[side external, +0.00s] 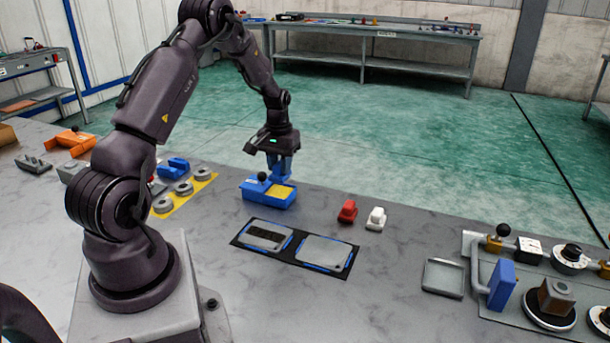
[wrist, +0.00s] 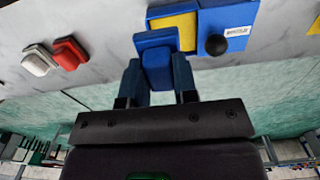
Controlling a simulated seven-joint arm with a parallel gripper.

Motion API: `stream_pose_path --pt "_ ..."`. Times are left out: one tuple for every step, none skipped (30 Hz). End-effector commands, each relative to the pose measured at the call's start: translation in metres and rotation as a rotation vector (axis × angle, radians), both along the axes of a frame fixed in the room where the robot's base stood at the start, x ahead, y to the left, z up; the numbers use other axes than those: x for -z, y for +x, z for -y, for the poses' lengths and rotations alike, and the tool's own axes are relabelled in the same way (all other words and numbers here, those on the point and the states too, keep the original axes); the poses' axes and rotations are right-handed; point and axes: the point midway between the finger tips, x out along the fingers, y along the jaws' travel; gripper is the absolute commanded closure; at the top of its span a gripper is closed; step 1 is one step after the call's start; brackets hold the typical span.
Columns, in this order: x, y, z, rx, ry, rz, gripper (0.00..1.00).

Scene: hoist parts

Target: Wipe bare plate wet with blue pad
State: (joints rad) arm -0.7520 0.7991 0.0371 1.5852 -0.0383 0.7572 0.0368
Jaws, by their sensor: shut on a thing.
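My gripper (side external: 281,166) is above the back of a blue tray (side external: 258,196) with a yellow patch (side external: 283,191) and a black ball knob. In the wrist view my gripper (wrist: 157,82) is shut on a blue pad (wrist: 155,42), which overlaps the yellow patch in view. I cannot tell whether the pad touches it. Two grey plates lie side by side on a black mat (side external: 238,241) in front of the tray. The right plate (side external: 324,252) is plain; the left plate (side external: 268,231) has a dark patterned strip.
A red block (side external: 347,212) and a white block (side external: 376,218) stand right of the tray. A yellow strip with grey rings (side external: 183,188) lies left. An empty grey tray (side external: 443,278) and a fixture board with a blue block (side external: 501,284) are at right. The table before the mat is clear.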

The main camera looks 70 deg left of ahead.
Motion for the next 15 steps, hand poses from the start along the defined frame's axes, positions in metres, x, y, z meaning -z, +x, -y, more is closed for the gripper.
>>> stream_pose_path --pt "0.002 -0.002 -0.013 -0.022 -0.001 0.001 0.94" --pt "0.001 0.0 -0.017 -0.024 0.001 0.002 0.94" --pt "0.0 0.003 -0.02 -0.023 0.001 0.002 0.94" --pt "-0.001 0.005 -0.021 -0.023 0.0 0.001 0.94" --pt "-0.002 0.007 -0.023 -0.021 0.001 0.002 0.94" --pt "-0.004 0.008 -0.024 -0.02 0.0 0.001 0.94" --pt "-0.005 0.009 -0.025 -0.02 0.0 0.0 0.94" --pt "-0.005 0.01 -0.025 -0.019 0.0 0.0 0.94" --pt "-0.005 0.01 -0.026 -0.018 0.0 0.0 0.94" --pt "-0.005 0.011 -0.025 -0.018 0.0 0.0 0.94" --pt "-0.003 0.01 -0.025 -0.017 -0.001 -0.001 0.94" --pt "-0.001 0.01 -0.025 -0.016 -0.001 -0.001 0.94" --pt "0.001 0.01 -0.025 -0.016 -0.001 -0.001 0.94" --pt "0.003 0.01 -0.025 -0.016 -0.001 -0.001 0.94" --pt "0.006 0.01 -0.025 -0.016 -0.001 -0.001 0.94"
